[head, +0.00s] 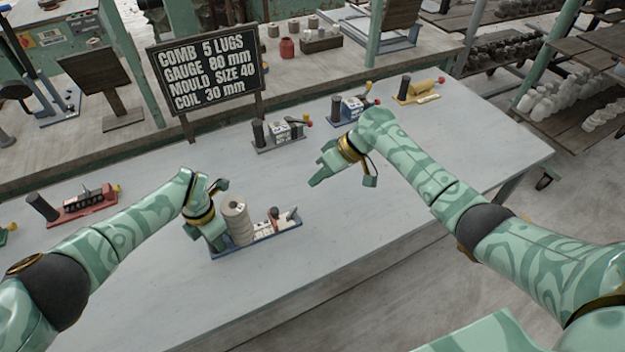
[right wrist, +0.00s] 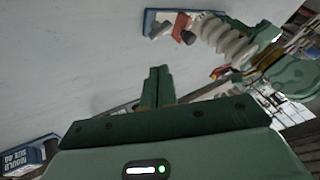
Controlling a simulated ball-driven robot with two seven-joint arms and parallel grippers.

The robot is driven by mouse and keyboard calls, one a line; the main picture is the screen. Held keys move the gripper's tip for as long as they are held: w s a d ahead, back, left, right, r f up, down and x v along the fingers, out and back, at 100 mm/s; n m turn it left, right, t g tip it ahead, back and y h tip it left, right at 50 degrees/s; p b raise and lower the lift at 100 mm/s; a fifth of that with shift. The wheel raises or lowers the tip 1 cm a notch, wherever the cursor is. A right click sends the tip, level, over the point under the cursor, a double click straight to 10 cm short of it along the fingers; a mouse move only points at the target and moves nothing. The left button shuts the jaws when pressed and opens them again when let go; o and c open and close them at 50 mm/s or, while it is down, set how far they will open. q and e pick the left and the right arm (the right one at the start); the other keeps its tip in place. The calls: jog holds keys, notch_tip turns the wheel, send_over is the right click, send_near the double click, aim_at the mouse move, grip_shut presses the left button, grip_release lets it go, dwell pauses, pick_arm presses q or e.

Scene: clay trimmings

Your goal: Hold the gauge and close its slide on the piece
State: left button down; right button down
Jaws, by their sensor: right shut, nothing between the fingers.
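The gauge (head: 284,229) has a long blue base and lies on the grey table at front centre. A pale ribbed clay piece (head: 236,220) stands on it near its left end. A small slide with a reddish-brown part (head: 274,213) is to the right of the piece, with a visible gap between them. My left gripper (head: 217,243) is at the gauge's left end; its fingers hide that end, and their grip is unclear. My right gripper (head: 314,182) is shut and empty above the table, behind and right of the gauge. The right wrist view shows its fingertips (right wrist: 158,86) together, and the ribbed piece (right wrist: 228,40).
Similar gauges in red (head: 85,204), grey (head: 281,138), blue (head: 352,109) and yellow (head: 420,93) stand around the table. A black sign (head: 207,67) reads "GAUGE 80 mm". The table between my right gripper and the gauge is clear.

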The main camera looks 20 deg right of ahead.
aim_at(271, 218)
jog(key=x, duration=0.7)
jog(key=shift+a+f, duration=0.15)
jog(key=shift+a, duration=0.05)
jog(key=shift+s+a+f, duration=0.1)
jog(key=shift+s+a, duration=0.15)
jog(key=shift+a, duration=0.35)
jog(key=shift+s+a, duration=0.25)
jog(key=shift+a, duration=0.3)
jog(key=shift+s+a, duration=0.3)
jog(key=shift+a, duration=0.35)
jog(key=shift+a, duration=0.1)
jog(key=a, duration=0.5)
jog(key=shift+s, duration=0.3)
